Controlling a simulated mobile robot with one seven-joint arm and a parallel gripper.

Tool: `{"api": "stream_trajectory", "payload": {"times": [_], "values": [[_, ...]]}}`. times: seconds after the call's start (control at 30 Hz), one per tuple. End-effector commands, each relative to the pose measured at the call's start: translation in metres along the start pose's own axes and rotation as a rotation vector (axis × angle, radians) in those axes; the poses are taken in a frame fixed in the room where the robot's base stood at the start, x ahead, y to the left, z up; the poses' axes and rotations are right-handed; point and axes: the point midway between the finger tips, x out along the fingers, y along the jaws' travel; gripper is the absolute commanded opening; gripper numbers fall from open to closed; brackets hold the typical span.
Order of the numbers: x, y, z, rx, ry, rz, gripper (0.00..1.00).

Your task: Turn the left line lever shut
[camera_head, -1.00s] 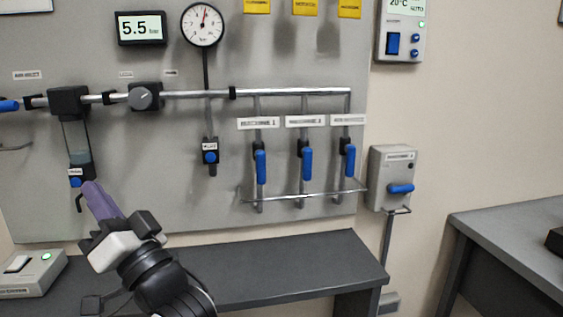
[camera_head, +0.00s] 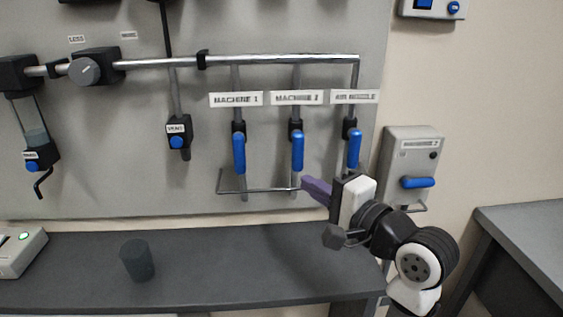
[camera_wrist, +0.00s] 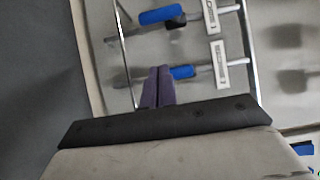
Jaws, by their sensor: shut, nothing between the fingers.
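The left line lever (camera_head: 239,152) is a blue handle under the "MACHINE 1" label (camera_head: 236,100). It hangs straight down, in line with its drop pipe. The middle lever (camera_head: 297,150) and the right lever (camera_head: 353,148) hang the same way. My gripper (camera_head: 306,188), with purple fingers, is shut and empty. It is low and right of the left lever, apart from it, with its tips below the middle lever. In the wrist view the closed fingertips (camera_wrist: 157,72) appear near one blue lever (camera_wrist: 180,72); another (camera_wrist: 162,15) is farther up.
A thin metal rail (camera_head: 265,190) runs in front of the drop pipes below the levers. A grey box with a blue handle (camera_head: 417,183) is on the wall at right. A dark cylinder (camera_head: 137,260) stands on the bench (camera_head: 215,270), which is otherwise mostly clear.

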Motion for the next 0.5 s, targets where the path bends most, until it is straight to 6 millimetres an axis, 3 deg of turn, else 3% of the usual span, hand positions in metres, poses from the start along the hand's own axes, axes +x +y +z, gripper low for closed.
{"api": "stream_trajectory", "payload": {"times": [0.17,0.5], "values": [[0.024,-0.002,0.001,0.001,-0.005,0.001,0.0],[0.096,-0.002,0.001,0.001,-0.003,0.001,0.0]]}}
